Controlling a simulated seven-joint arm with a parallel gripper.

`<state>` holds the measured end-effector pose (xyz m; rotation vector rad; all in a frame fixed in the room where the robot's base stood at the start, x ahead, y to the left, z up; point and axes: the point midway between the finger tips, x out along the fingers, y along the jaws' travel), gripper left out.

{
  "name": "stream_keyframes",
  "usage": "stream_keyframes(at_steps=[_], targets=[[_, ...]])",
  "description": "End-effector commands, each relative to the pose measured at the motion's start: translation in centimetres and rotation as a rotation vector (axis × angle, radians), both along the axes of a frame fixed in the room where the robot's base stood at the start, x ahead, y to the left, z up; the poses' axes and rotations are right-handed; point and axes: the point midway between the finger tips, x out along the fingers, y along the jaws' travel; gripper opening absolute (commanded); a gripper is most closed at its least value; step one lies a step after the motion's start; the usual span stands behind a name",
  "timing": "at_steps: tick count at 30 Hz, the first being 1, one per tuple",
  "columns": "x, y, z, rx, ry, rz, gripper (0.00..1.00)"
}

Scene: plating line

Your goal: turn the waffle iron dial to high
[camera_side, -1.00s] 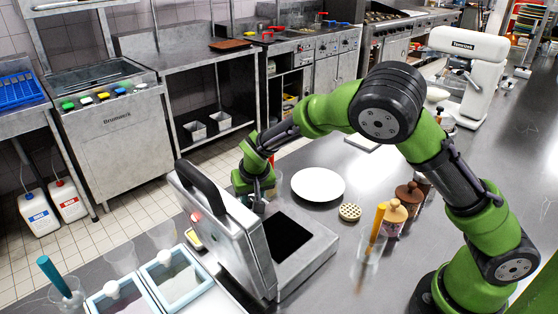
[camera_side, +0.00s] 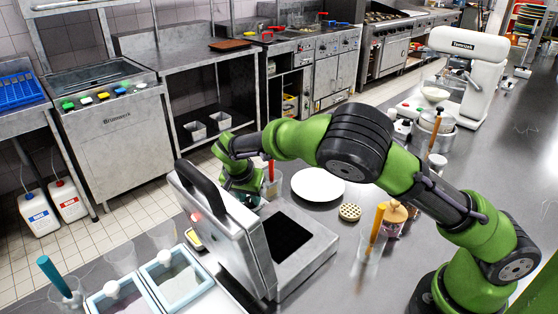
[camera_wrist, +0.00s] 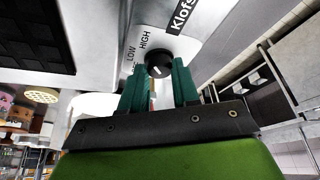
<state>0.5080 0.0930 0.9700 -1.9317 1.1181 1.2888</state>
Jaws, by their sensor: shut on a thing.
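The silver waffle iron (camera_side: 308,257) stands on the counter with its lid (camera_side: 232,245) raised and its black plate showing. In the side view my gripper (camera_side: 245,190) is behind the raised lid, which partly hides it, and the dial is hidden. In the wrist view the round black dial (camera_wrist: 158,57) sits on a pale panel between LOW and HIGH labels and more lettering. My gripper's teal fingers (camera_wrist: 158,72) are shut on the dial, one on each side. A short white mark shows on the dial; its exact setting is hard to read.
A white plate (camera_side: 317,186) and a perforated round piece (camera_side: 349,212) lie right of the iron. A clear cup with an orange-handled tool (camera_side: 376,228) stands near my arm. Blue-edged containers (camera_side: 177,287) are at the front left.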

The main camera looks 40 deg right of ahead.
Motion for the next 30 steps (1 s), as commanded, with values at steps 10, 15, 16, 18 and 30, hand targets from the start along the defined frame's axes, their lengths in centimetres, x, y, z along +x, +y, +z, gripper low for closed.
stream_keyframes(at_steps=[10, 15, 16, 18, 30], targets=[[-0.09, 0.09, -0.20, 0.002, 0.004, -0.012, 0.00], [-0.09, 0.10, -0.22, 0.002, 0.005, -0.011, 0.36], [-0.09, 0.10, -0.21, 0.002, 0.005, -0.011, 0.41], [-0.07, 0.09, -0.18, 0.002, 0.003, -0.011, 0.52], [0.02, 0.07, 0.52, 0.002, 0.000, -0.011, 0.56]])
